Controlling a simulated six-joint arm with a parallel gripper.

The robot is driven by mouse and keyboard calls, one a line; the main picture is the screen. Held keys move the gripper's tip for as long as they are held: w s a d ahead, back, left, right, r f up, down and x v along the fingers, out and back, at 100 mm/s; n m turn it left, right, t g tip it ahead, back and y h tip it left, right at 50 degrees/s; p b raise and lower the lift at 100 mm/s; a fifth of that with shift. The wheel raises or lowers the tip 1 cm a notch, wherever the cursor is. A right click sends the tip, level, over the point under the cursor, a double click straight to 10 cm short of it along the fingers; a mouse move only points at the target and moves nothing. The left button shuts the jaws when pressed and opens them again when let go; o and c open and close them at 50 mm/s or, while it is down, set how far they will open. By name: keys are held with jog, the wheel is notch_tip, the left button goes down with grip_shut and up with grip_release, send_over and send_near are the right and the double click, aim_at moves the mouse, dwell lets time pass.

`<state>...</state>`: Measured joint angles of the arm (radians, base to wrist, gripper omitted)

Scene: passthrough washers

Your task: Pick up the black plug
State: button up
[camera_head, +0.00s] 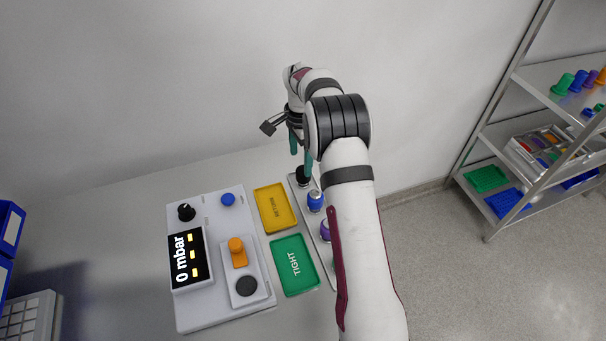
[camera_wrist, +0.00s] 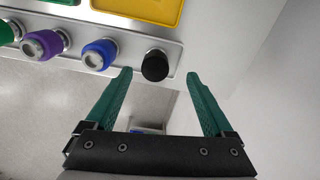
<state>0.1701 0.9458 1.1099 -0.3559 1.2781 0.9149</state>
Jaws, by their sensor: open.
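The black plug (camera_wrist: 155,66) stands at the end of the metal strip, beyond my fingertips and roughly between their lines in the wrist view. In the head view the black plug (camera_head: 302,174) shows just below my fingers, partly hidden by my arm. My gripper (camera_wrist: 160,74) is open with green fingers spread wide and nothing between them. In the head view my gripper (camera_head: 300,150) is above the plug end of the strip; I cannot tell the exact gap.
A blue plug (camera_wrist: 99,54), a purple plug (camera_wrist: 43,46) and a green one (camera_wrist: 8,32) stand along the strip (camera_wrist: 125,42). Yellow (camera_head: 274,208) and green (camera_head: 294,264) trays lie beside it. A control panel (camera_head: 222,258) is left; a shelf (camera_head: 540,150) stands right.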

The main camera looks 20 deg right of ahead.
aim_at(303, 177)
jog(key=f, duration=0.5)
jog(key=shift+s+d+f, duration=0.15)
jog(key=shift+s+d, duration=0.15)
grip_shut()
